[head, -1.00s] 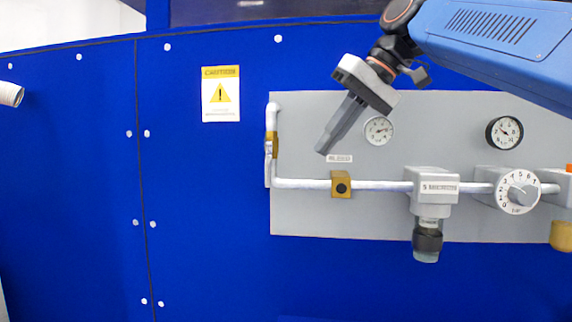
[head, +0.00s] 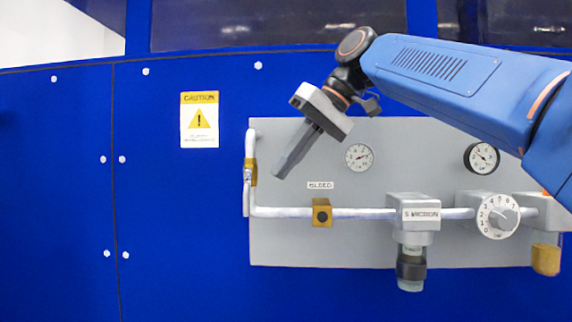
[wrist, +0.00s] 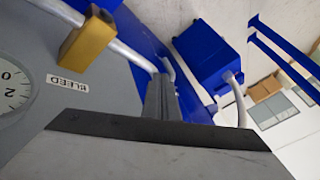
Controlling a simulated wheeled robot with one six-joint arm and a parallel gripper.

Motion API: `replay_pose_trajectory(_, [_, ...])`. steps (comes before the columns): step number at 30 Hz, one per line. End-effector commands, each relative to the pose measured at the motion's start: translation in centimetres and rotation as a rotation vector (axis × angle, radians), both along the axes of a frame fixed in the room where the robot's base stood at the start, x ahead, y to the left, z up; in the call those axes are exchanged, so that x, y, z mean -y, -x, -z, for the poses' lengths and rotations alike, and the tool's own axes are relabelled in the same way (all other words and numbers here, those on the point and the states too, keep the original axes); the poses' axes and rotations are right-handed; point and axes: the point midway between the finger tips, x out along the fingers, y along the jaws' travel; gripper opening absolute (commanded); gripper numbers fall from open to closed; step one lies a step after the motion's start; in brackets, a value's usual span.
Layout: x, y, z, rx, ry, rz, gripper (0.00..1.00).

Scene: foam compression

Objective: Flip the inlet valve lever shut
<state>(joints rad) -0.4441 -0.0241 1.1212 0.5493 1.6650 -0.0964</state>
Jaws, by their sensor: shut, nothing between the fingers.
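The inlet valve (head: 251,172) has a small brass body on the vertical pipe at the panel's left edge. Its silver lever (head: 246,198) appears to hang down along the pipe. My gripper (head: 276,174) is shut and empty. In the head view its fingertips point down and left, a short way right of the valve, with a visible gap. How far they stand from the panel is hard to tell. In the wrist view the closed fingers (wrist: 161,100) reach up toward the silver pipe. I cannot make out the lever clearly there.
A brass block (head: 322,212) sits on the horizontal pipe below the BLEED label (head: 320,185). A grey regulator (head: 413,215), a dial (head: 497,215) and two gauges lie to the right. A caution sign (head: 199,119) is on the blue wall left of the panel.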

Motion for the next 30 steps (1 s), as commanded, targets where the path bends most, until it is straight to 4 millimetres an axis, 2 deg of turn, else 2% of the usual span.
replay_pose_trajectory(6, [-2.3, -0.1, 3.0, -0.001, 0.002, -0.002, 0.00])
replay_pose_trajectory(12, [-3.7, -0.3, 5.0, -0.001, 0.000, -0.002, 0.00])
replay_pose_trajectory(18, [-4.3, -0.4, 5.8, 0.000, 0.000, 0.000, 0.00])
replay_pose_trajectory(30, [-4.4, -0.4, 5.9, 0.001, -0.002, 0.000, 0.00])
